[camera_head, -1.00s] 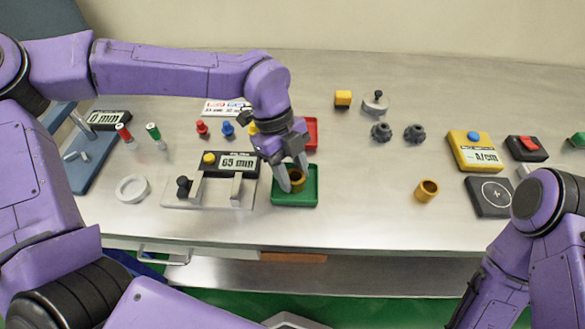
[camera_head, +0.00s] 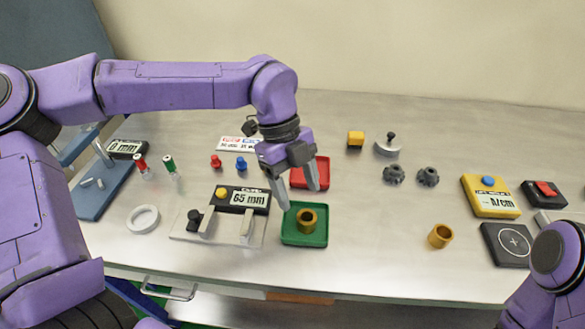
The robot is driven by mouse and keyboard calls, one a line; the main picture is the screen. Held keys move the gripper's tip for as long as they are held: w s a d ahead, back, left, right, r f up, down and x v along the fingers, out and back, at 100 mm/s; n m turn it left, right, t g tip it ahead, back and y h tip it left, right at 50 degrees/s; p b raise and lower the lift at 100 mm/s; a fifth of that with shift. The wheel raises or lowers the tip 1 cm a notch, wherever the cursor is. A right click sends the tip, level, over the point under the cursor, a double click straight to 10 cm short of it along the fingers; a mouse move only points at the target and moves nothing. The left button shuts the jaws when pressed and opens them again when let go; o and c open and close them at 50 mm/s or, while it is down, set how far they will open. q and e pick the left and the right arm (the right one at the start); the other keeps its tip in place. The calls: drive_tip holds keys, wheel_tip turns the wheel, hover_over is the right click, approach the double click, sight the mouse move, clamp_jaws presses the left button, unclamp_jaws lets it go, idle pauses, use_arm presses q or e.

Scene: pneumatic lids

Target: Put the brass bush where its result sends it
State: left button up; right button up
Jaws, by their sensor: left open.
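A brass bush (camera_head: 306,220) stands upright in the green tray (camera_head: 290,237), with its bore facing up. A second brass bush (camera_head: 440,236) stands on the bare table to the right. The red tray (camera_head: 322,172) lies behind the green one, partly covered by my left gripper. My left gripper (camera_head: 300,197) is open and empty, above and behind the bush in the green tray, apart from it. The gauge (camera_head: 243,197) left of the green tray reads 65 mm. My right gripper is out of view; only part of that arm shows at the lower right.
A white ring (camera_head: 143,219) lies left of the gauge. Red and blue pegs (camera_head: 241,163) and a label card stand behind it. Dark knobs (camera_head: 394,174), a yellow block (camera_head: 355,140) and a yellow N/cm meter (camera_head: 489,197) are to the right.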

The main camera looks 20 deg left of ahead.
use_arm(q)
drive_tip(key=v, duration=0.6)
